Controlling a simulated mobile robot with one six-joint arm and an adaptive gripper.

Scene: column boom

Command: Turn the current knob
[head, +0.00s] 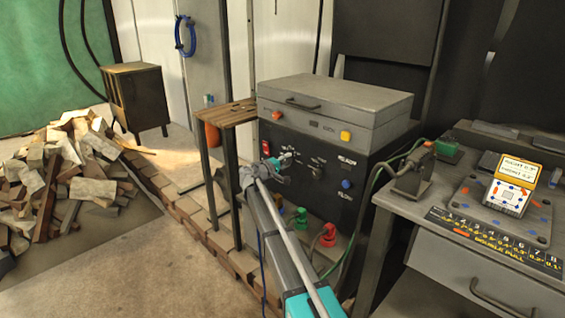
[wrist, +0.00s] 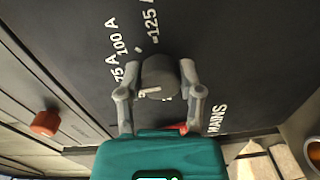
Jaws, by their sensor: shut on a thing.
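The current knob (wrist: 160,72) is a dark grey round knob on the black panel in the wrist view. White labels reading 75 A, 100 A and 125 A stand above and left of it. A short white mark shows on its face; I cannot tell which label it points at. My gripper (wrist: 158,88) is shut on the knob, one finger on each side. In the head view my gripper (head: 276,162) is at the left part of the power unit's black front panel (head: 310,190), and it hides the knob there.
A red switch (wrist: 178,128) lies partly hidden behind my gripper, near the MAINS label. A yellow button (head: 346,135) and a blue button (head: 346,184) sit on the unit. A small wooden table (head: 230,113) stands close left. A workbench (head: 450,235) stands at right.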

